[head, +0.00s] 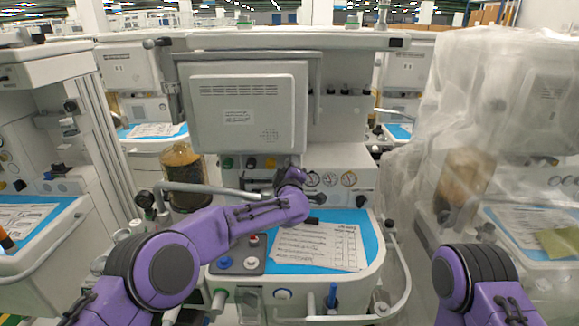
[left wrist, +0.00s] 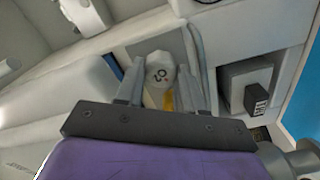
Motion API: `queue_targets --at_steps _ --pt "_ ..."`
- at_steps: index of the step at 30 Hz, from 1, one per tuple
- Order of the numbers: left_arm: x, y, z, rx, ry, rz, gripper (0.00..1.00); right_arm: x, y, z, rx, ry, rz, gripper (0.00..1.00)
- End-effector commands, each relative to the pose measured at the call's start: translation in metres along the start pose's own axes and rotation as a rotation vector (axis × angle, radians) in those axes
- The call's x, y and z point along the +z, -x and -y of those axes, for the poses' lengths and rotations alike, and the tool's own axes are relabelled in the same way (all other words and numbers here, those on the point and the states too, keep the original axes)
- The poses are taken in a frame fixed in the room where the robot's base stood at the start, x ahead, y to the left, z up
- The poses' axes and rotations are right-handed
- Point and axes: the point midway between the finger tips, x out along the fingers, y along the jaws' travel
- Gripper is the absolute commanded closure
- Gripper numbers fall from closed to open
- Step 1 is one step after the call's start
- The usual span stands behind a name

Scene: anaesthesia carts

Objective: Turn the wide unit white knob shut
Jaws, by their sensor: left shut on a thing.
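The white knob (left wrist: 160,66) has dark markings on its face and shows at the upper middle of the left wrist view. My left gripper (left wrist: 162,86) has one finger on each side of it and is shut on it. In the head view my left purple arm reaches across to the panel of the wide unit (head: 340,160), below the big grey screen housing (head: 248,110). There the arm's wrist hides the knob and the fingers. My right arm shows at the bottom right of the head view, and its gripper is out of view.
Below the arm, a printed sheet (head: 318,247) lies on a blue mat (head: 372,240). An amber canister (head: 187,178) stands left of the panel. A plastic-draped unit (head: 440,130) stands at right. In the left wrist view a black block (left wrist: 247,85) sits right of the gripper.

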Motion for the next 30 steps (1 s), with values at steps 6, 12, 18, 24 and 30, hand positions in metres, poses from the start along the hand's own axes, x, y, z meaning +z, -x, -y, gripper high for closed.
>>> queue_targets --at_steps 6,12,18,24,30 --pt "0.003 0.001 0.000 -0.001 -0.207 0.006 0.93 -0.003 0.007 -0.001 0.000 0.000 0.000 0.60" --pt "0.003 0.001 0.000 -0.001 -0.397 0.006 0.93 -0.005 0.012 -0.001 0.000 0.000 0.000 0.60" --pt "0.003 0.001 0.001 -0.001 -0.586 0.007 0.93 -0.006 0.015 -0.001 0.000 0.000 0.000 0.60" --pt "0.003 0.001 0.001 -0.001 -0.776 0.007 0.93 -0.008 0.019 -0.002 0.000 0.000 0.000 0.60" --pt "0.004 0.001 0.002 -0.001 -0.967 0.008 0.93 -0.009 0.021 -0.002 0.000 0.000 0.000 0.60"
